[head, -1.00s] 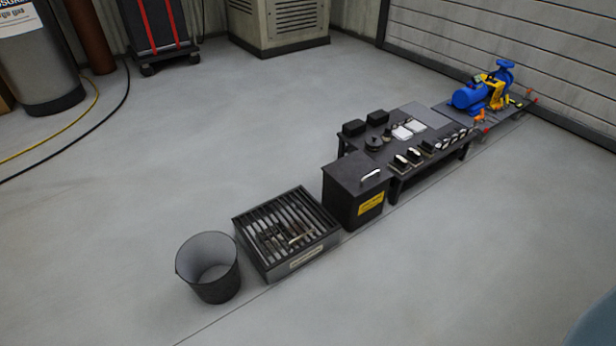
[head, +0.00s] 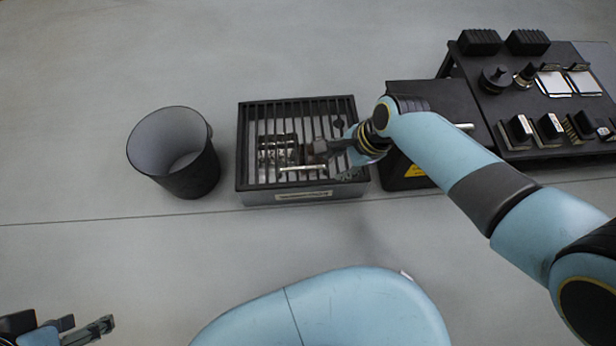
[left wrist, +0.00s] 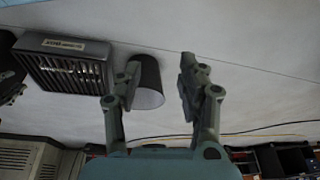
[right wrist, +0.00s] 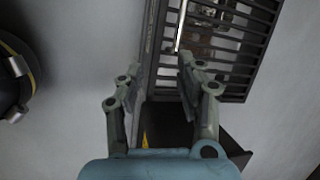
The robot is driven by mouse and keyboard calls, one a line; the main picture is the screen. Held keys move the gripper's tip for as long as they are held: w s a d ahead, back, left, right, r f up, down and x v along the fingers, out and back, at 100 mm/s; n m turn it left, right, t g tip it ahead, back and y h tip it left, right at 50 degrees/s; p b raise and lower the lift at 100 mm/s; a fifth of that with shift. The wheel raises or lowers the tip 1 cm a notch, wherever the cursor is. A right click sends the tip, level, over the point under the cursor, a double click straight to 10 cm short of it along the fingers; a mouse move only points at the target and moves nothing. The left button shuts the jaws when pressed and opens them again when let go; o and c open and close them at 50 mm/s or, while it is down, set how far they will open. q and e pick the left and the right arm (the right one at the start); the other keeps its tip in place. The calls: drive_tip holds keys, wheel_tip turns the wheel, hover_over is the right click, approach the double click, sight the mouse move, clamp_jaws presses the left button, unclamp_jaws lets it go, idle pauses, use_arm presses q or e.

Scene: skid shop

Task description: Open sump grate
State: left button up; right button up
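The sump grate (head: 247,150) is a dark barred cover on a low black box with a light label on its front. A pale bar handle (head: 303,168) lies near its front edge. My right gripper (head: 330,148) is over the grate's right part, close to the handle. In the right wrist view it (right wrist: 162,65) is open and empty, with the handle (right wrist: 181,25) just beyond the fingertips. My left gripper (head: 88,325) is at the lower left, away from the grate; in the left wrist view it (left wrist: 160,65) is open and empty.
A dark open bin (head: 195,175) stands left of the grate. A black lidded box (head: 420,95) is close on its right, partly behind my right arm. A black table (head: 560,130) with parts is further right. The floor in front is clear.

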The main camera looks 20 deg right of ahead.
drive_tip(key=w+a+m+b, duration=0.2)
drive_tip(key=w, duration=0.1)
drive_tip(key=b, duration=0.4)
hover_over(303, 168)
drive_tip(key=s+d, duration=0.2)
drive_tip(key=shift+y, duration=0.4)
wheel_tip(303, 168, down, 5)
drive_tip(key=shift+f, duration=0.1)
use_arm(q)
wheel_tip(303, 168, down, 5)
drive_tip(key=w+d+t+b, duration=0.1)
drive_tip(key=t+b, duration=0.1)
drive_tip(key=t, duration=0.5)
use_arm(e)
drive_tip(key=shift+x, duration=1.1)
drive_tip(key=shift+b+x, duration=0.65)
drive_tip(key=shift+x, duration=0.3)
use_arm(q)
drive_tip(key=w+d+r+m+t+h, duration=0.1)
drive_tip(key=w+r+t, duration=0.3)
drive_tip(key=w+r, duration=0.1)
drive_tip(key=shift+w+r+t, duration=0.35)
drive_tip(key=shift+r+t, duration=0.05)
drive_tip(key=shift+r, duration=0.35)
use_arm(e)
drive_tip(key=shift+w, duration=0.3)
clamp_jaws()
